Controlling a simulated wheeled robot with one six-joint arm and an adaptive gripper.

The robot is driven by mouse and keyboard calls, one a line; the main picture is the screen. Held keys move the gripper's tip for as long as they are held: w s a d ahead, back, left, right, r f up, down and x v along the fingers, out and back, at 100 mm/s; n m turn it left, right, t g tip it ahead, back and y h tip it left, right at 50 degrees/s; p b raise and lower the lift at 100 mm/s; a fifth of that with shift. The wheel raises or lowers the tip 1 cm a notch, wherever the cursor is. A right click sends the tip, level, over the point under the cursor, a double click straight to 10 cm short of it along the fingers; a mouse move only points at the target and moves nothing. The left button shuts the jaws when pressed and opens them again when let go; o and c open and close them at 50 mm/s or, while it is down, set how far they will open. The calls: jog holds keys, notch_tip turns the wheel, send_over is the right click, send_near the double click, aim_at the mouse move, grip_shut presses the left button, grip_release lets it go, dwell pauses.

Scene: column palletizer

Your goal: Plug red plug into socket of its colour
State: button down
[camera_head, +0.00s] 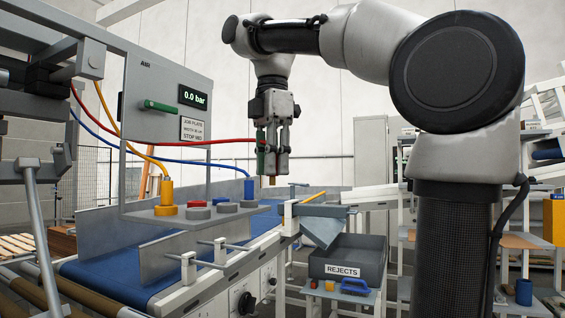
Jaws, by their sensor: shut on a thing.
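My gripper (272,165) points straight down and is shut on the red plug, whose body is mostly hidden between the fingers. A brass-coloured tip (272,181) shows below them. The red hose (180,138) runs from the left to the gripper. The red socket (197,204) is on the grey socket plate (150,217), to the left of and lower than the gripper, and looks empty. A yellow plug (167,190) stands upright in the yellow socket (166,210). A blue plug (249,188) stands upright near the plate's right end, just left of the gripper.
Grey round fittings (227,207) sit beside the red socket. The air panel (165,100) reads 0.0 bar and has a green lever (160,106). Blue and yellow hoses hang left. A blue conveyor (100,280) runs below. A rejects bin (348,262) stands right.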

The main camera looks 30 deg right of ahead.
jog(key=w+a, duration=1.1)
jog(key=w, duration=0.5)
jog(key=shift+a, duration=0.35)
dwell(0.8)
jog(key=shift+f, duration=0.25)
jog(key=shift+f, duration=0.3)
jog(key=shift+f, duration=2.35)
dwell(2.3)
